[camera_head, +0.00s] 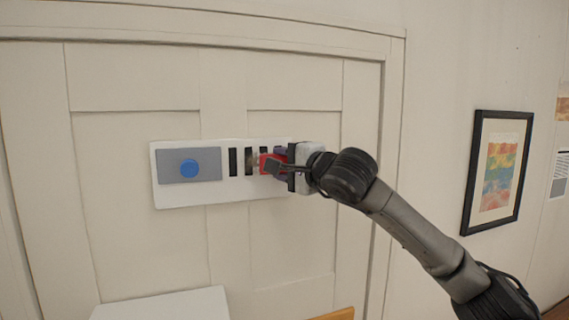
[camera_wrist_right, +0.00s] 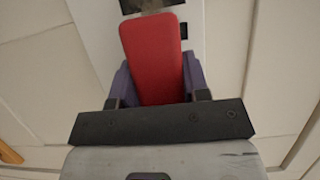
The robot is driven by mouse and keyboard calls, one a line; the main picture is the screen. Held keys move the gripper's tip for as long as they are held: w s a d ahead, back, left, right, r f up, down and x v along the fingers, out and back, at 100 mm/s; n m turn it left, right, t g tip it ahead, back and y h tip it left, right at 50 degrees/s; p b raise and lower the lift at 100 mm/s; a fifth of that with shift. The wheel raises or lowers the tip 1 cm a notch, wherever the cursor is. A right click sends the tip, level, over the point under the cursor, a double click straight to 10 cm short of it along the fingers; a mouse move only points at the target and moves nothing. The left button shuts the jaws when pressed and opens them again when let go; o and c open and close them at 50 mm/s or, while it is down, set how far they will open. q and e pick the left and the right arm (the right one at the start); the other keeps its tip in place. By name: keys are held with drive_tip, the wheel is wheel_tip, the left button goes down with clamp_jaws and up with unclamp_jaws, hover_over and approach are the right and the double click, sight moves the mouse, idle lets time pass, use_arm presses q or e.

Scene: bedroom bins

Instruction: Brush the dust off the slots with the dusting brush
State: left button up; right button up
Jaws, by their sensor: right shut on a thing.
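A white panel (camera_head: 200,200) is fixed on the pale panelled wall in the head view. It has several dark upright slots (camera_head: 233,161) in a row. A brownish smudge (camera_head: 254,158) shows by the middle slots; I cannot tell whether it is dust or bristles. My right gripper (camera_head: 280,163) is at the panel's right part, shut on the red dusting brush (camera_head: 266,162). The brush's red body (camera_wrist_right: 152,55) sits between the purple fingers in the right wrist view. The gripper hides the panel's right end. Whether the brush touches the panel is unclear. My left gripper is out of view.
A grey plate with a blue knob (camera_head: 188,169) is on the panel's left part. A white surface (camera_head: 165,306) and a wooden edge (camera_head: 336,314) are below. A black-framed rainbow picture (camera_head: 497,170) hangs at right. Space before the panel's left part is clear.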

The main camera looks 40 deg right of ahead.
drive_tip(key=shift+w+d, duration=0.25)
drive_tip(key=shift+w, duration=0.35)
drive_tip(key=shift+a, duration=0.1)
